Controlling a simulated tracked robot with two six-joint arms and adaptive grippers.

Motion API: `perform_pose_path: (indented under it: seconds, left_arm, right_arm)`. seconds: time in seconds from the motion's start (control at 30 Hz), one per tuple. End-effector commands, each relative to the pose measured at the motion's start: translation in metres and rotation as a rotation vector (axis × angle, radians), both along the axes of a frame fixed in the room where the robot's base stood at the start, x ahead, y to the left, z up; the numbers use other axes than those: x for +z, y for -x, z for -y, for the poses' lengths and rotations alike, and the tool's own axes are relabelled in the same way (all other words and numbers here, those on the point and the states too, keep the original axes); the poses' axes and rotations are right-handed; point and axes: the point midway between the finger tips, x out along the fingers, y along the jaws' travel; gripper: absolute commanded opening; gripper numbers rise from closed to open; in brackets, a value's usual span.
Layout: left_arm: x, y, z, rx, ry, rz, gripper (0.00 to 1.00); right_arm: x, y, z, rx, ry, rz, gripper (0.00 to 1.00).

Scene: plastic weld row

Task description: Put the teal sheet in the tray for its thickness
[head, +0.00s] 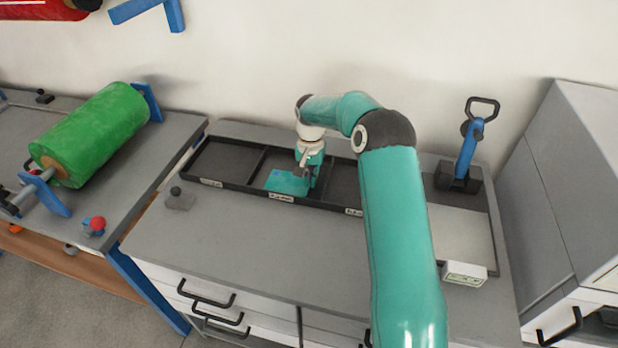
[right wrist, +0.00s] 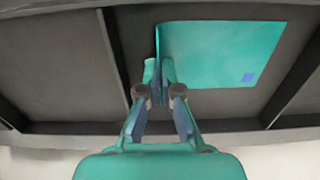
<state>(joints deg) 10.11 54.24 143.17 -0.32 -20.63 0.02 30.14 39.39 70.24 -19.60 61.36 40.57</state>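The teal sheet (head: 287,183), with a small blue mark, is at the middle compartment of the black three-part tray (head: 240,190). It looks flat and low there; whether it touches the floor is unclear. My right gripper (head: 305,182) reaches down into that compartment at the sheet's right side. In the right wrist view the sheet (right wrist: 225,55) lies beyond my right gripper (right wrist: 160,72), whose fingertips are nearly together at the sheet's edge and seem to pinch it. The compartments on either side look empty. My left gripper is not in view.
A blue-handled tool on a black base (head: 460,165) and a small white display box (head: 464,274) stand at the right. The bench front (head: 230,250) is clear.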

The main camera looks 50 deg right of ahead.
Motion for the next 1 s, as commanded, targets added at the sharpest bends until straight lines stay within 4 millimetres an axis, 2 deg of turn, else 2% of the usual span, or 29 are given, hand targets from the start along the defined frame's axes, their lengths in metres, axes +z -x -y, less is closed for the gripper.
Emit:
perform_pose_path:
  seconds: [0.23, 0.4, 0.8, 1.0]
  left_arm:
    - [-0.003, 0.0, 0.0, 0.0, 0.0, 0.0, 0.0]
    - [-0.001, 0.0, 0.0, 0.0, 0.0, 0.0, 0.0]
    - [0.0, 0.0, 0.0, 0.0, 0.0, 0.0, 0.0]
    - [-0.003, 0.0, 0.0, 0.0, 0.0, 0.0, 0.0]
  right_arm:
    - [-0.002, 0.0, 0.0, 0.0, 0.0, 0.0, 0.0]
    - [-0.001, 0.0, 0.0, 0.0, 0.0, 0.0, 0.31]
    - [0.004, -0.001, 0.0, 0.0, 0.0, 0.001, 0.31]
    - [0.03, -0.001, 0.0, -0.001, 0.002, 0.005, 0.31]
